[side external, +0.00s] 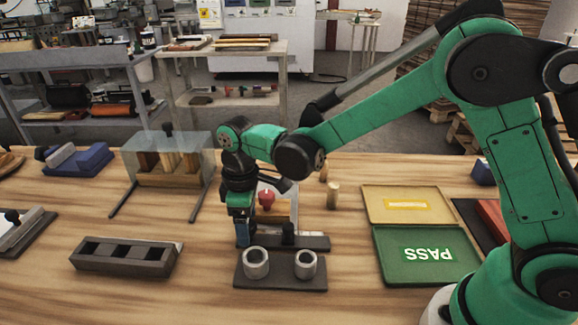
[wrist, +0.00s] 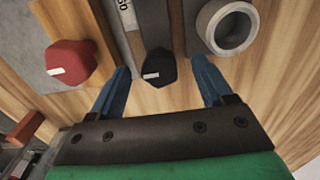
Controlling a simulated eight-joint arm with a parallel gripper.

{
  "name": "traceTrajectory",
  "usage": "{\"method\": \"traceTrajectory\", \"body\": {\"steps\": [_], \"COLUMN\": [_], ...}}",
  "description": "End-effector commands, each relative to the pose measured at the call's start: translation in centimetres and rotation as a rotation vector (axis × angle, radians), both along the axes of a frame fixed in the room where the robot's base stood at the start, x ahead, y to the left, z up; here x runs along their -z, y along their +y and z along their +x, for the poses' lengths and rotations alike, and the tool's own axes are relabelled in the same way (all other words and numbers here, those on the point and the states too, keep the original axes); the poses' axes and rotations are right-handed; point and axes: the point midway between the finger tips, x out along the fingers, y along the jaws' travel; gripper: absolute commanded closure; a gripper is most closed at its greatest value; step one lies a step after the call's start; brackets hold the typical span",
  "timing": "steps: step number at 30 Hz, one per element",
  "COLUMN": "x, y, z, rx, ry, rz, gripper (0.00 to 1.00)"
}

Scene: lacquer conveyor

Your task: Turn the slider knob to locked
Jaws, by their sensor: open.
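A black knob with a white mark (wrist: 160,68) stands on a dark grey slider base in the wrist view. In the side view the black knob (side external: 288,232) rises from the long dark base (side external: 315,242). My gripper (wrist: 161,82) is open, its blue fingers to the left and right of the black knob with gaps on both sides. In the side view my gripper (side external: 243,236) points down at the left of the base. Part of a printed label (wrist: 124,6) shows beside the base; no locked mark is readable.
A plate with two grey rings (side external: 280,282) lies in front. A grey slotted block (side external: 127,256) is at left, and a green PASS tray (side external: 425,275) at right.

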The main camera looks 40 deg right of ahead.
Motion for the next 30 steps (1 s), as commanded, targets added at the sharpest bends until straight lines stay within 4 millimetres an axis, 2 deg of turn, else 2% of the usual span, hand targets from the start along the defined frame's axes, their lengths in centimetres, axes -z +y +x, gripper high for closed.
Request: {"method": "traceTrajectory", "body": {"steps": [5,12,13,23,30], "x": [0.0,-0.02,-0.02,-0.03,-0.02], "y": [-0.01,-0.01,-0.01,-0.01,0.01], "z": [0.01,0.01,0.01,0.01,0.01], "rx": [0.001,0.001,0.001,0.039,0.176], "ry": [0.0,0.0,0.0,0.001,0.003], "rz": [0.0,0.0,0.0,-0.001,-0.001], "gripper": [0.27,0.95,1.0,1.0,1.0]}}
